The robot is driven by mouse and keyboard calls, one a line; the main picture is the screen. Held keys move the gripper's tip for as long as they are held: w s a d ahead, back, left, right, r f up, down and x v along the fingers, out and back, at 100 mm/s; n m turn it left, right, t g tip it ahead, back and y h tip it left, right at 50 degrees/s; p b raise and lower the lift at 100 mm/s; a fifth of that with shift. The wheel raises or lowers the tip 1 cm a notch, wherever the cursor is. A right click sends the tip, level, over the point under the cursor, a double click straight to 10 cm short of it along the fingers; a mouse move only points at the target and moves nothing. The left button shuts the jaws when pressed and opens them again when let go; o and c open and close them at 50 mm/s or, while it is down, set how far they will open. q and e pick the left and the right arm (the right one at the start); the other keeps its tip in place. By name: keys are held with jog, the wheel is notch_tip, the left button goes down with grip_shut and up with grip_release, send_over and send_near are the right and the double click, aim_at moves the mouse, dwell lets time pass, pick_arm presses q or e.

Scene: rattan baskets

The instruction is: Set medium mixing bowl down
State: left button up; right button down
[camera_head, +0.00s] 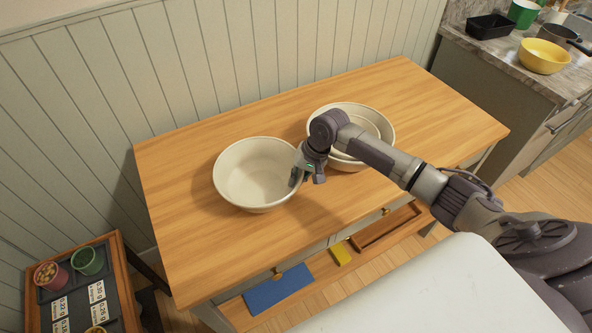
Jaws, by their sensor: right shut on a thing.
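A cream mixing bowl (245,176), which I take as the medium one, is upright over the left-middle of the wooden table (190,255). My right gripper (298,177) is shut on the right side of its rim, with the wrist above. I cannot tell whether its base touches the tabletop. Just to its right stands another cream bowl (388,152) with a smaller bowl (370,122) nested inside. My right arm hides part of these two. My left gripper is not in view.
The table's left end and right end are clear. An open shelf below holds a blue item (278,289) and a yellow item (341,254). A tray with small cups (88,261) stands lower left. A counter at upper right holds a yellow bowl (542,57).

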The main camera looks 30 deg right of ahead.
jog(key=shift+w+a+f, duration=0.1)
jog(key=shift+w, duration=0.1)
jog(key=c, duration=1.5)
grip_release()
jog(key=shift+s+f, duration=0.2)
jog(key=shift+f, duration=0.05)
jog(key=shift+c, duration=0.2)
jog(key=shift+o, duration=1.2)
jog(key=shift+r, duration=0.15)
jog(key=b+v, duration=0.1)
jog(key=v, duration=1.1)
